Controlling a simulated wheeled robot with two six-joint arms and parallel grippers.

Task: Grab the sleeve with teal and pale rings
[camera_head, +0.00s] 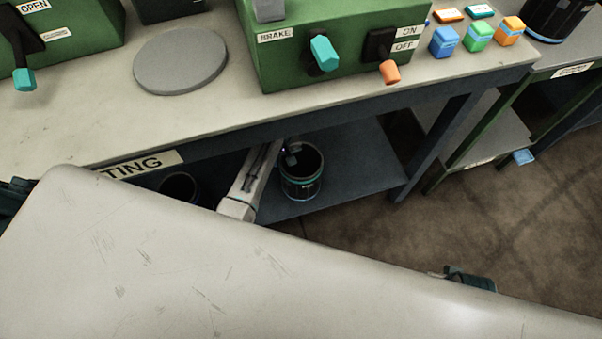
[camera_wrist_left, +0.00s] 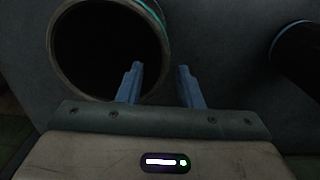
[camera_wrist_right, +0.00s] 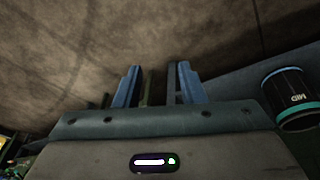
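A dark open-topped sleeve with teal and pale rings (camera_head: 301,184) stands upright on the lower shelf in the head view. My left gripper (camera_head: 286,150) is by its upper left rim. In the left wrist view, a large round opening with a teal band (camera_wrist_left: 162,12) lies just beyond the left gripper (camera_wrist_left: 158,78); the left finger overlaps its rim. The fingers are apart with nothing seen between them; contact cannot be told. My right gripper (camera_wrist_right: 158,80) is open and empty above brown floor, and is not identifiable in the head view.
Another dark sleeve (camera_head: 180,187) stands left on the lower shelf (camera_head: 345,165), partly hidden. The workbench top (camera_head: 120,110) overhangs the shelf, and a table leg (camera_head: 440,140) stands to the right.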

